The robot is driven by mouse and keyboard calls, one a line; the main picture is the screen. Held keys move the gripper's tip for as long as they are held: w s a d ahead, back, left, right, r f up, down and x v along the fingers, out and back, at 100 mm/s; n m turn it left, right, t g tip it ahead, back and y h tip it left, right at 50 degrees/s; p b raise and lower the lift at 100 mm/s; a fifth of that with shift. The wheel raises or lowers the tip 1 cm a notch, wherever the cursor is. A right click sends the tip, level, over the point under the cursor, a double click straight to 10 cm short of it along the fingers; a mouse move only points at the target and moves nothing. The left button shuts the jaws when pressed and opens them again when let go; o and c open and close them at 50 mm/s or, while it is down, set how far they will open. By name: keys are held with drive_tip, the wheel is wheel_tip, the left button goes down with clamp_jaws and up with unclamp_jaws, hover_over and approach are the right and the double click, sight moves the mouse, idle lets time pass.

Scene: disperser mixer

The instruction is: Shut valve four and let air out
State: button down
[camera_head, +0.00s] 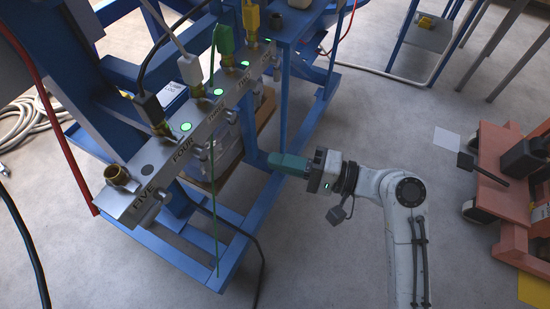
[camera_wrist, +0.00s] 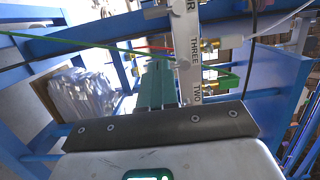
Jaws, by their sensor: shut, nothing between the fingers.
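A grey valve bar (camera_head: 215,108), labelled FIVE to ONE from near to far, slopes across the blue frame. At FOUR, a black hose connector (camera_head: 150,107) sits on a brass fitting, with a lit green light (camera_head: 186,127) beside it and a small side knob (camera_head: 198,152) below. The valve's open or shut state cannot be told. In the wrist view the bar (camera_wrist: 187,50) shows THREE, TWO and only the end of FOUR's label. My gripper (camera_head: 275,162) has green fingers, shut and empty, right of and apart from the bar; they also show in the wrist view (camera_wrist: 158,82).
A blue post (camera_head: 284,105) stands between my gripper and the bar's far end. A thin green line (camera_head: 214,200) hangs below the bar. A red hose (camera_head: 62,130) runs at the left. An orange cart (camera_head: 500,160) stands at the right. Floor around my arm is clear.

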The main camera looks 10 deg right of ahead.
sight(205, 161)
drive_tip(key=w+a+p, duration=0.1)
drive_tip(key=w+a, duration=0.1)
drive_tip(key=a, duration=0.8)
drive_tip(key=shift+a+p, duration=0.3)
drive_tip(key=shift+p, duration=0.1)
